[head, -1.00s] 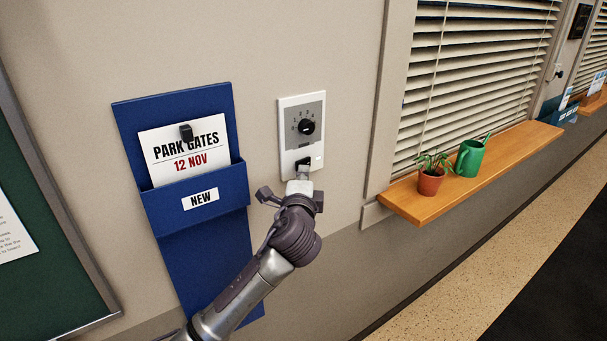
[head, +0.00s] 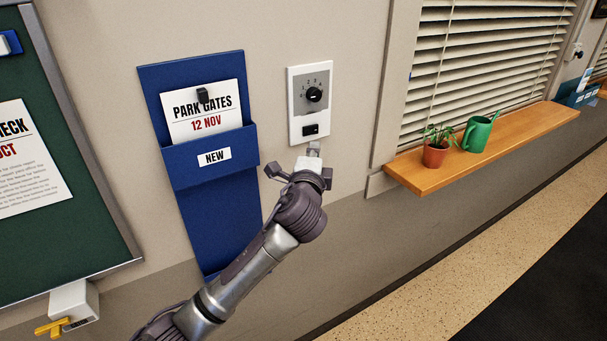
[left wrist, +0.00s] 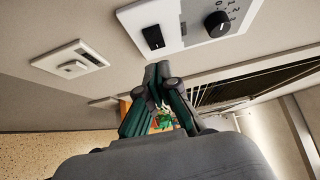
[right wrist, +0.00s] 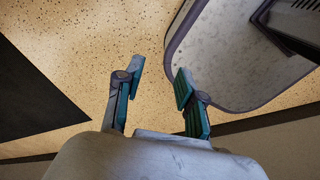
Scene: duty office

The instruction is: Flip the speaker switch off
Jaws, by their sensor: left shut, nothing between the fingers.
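The white speaker panel (head: 296,130) is on the wall, with a black dial (head: 314,95) above a small black rocker switch (head: 310,129). The left wrist view shows the switch (left wrist: 153,37) and dial (left wrist: 218,24) too. I cannot tell which way the rocker is tipped. My left gripper (head: 314,149) is shut and empty, its tips just below the panel and apart from the switch. In the left wrist view its closed fingers (left wrist: 158,70) lie below the panel. My right gripper (right wrist: 158,82) is open and empty over the speckled floor, in the right wrist view only.
A blue wall pocket (head: 212,219) hangs left of the panel. A wooden sill (head: 480,152) with a plant (head: 435,153) and green watering can (head: 478,134) juts out at right. A white box with a yellow lever (head: 52,328) is at lower left. Another wall plate (left wrist: 50,61) shows in the left wrist view.

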